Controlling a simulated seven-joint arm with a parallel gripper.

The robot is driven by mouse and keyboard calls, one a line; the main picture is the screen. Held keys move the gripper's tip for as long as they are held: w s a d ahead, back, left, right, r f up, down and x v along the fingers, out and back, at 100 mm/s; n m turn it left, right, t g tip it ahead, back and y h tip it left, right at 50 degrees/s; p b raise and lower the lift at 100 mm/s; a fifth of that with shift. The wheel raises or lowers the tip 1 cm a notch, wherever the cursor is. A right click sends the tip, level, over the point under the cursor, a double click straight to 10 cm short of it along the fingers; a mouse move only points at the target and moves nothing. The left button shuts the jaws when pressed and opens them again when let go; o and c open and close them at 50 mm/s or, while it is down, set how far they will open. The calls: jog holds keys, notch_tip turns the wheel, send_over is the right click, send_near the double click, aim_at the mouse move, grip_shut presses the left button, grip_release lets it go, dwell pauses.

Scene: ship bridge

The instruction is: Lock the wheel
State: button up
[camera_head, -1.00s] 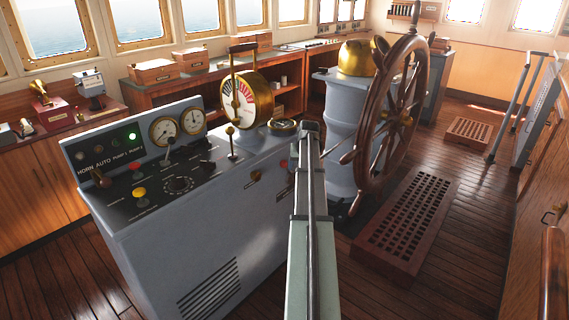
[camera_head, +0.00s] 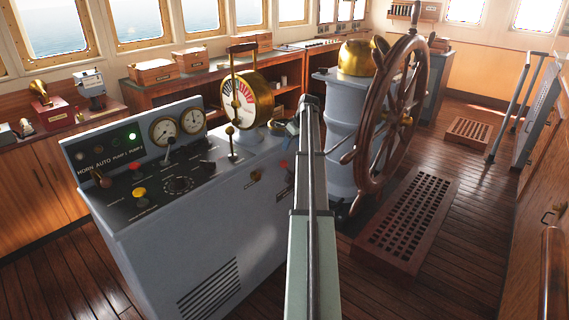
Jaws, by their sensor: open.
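The wooden ship's wheel (camera_head: 369,150) stands upright right of centre, with a brass hub (camera_head: 403,118). It is mounted on a blue-grey pedestal (camera_head: 340,135) topped by a brass dome (camera_head: 356,58). I cannot make out which part locks the wheel. My arm reaches from the bottom middle toward the gap between console and pedestal, left of the wheel. My gripper's fingers are not visible; the arm hides what is beyond its end. A small bluish piece shows left of the arm's end, over the console's round dial, too small to identify.
The grey control console (camera_head: 230,215) fills the left middle, with a brass telegraph (camera_head: 247,98), gauges and levers on top. A wooden grating (camera_head: 407,222) lies below the wheel. Wooden cabinets line the back.

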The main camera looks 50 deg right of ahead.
aim_at(285, 161)
jog(key=x, duration=1.2)
jog(key=shift+f, duration=0.35)
grip_shut()
